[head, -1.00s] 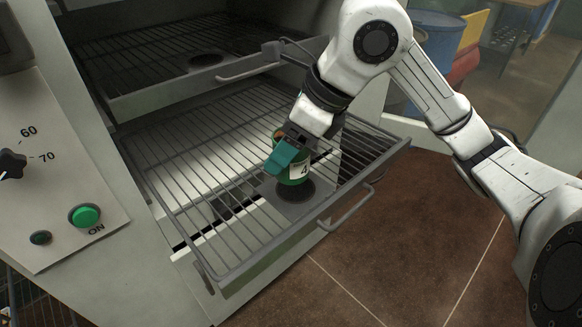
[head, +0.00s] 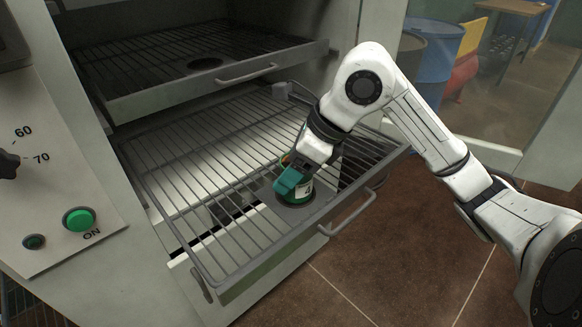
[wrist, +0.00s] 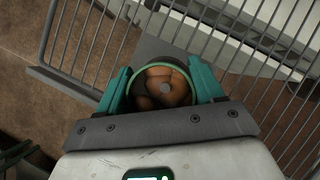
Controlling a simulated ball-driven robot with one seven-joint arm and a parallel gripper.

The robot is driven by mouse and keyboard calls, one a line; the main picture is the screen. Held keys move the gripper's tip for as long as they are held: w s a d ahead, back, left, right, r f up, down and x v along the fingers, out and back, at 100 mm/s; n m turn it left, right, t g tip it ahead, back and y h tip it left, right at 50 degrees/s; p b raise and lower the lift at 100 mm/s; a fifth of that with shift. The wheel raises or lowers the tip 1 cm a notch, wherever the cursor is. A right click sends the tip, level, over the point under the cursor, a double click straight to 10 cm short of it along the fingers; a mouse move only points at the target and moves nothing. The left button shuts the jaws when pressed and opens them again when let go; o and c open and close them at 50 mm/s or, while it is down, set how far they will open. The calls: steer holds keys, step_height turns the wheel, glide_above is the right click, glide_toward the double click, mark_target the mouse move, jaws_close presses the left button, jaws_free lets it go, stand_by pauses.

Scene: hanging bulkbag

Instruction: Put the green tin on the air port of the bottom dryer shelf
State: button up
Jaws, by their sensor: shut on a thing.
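The green tin (head: 300,190) stands upright at the dark round air port (head: 294,205) on the grey plate of the bottom dryer shelf (head: 218,268), which is pulled out. The tin covers most of the port, and its base looks on or just above the plate. My gripper (head: 293,180) is shut on the tin, with teal fingers on its two sides. In the wrist view the tin (wrist: 163,86) sits between the fingertips (wrist: 163,88), open at the top, with brown-orange contents inside.
The upper shelf (head: 190,92) with its own port (head: 205,63) is above and behind. The bottom shelf's front handle (head: 348,213) sticks out. A control panel with a green button (head: 79,219) is at left. Barrels (head: 437,55) stand behind my arm. Floor at right is clear.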

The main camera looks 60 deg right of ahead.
steer(key=shift+f, duration=0.15)
steer(key=o, duration=1.1)
steer(key=shift+r+p, duration=0.3)
steer(key=shift+r, duration=0.1)
steer(key=p+v, duration=0.1)
steer(key=v, duration=1)
steer(key=shift+s+d+r, duration=0.15)
steer(key=shift+s+r, duration=0.05)
steer(key=shift+r, duration=0.05)
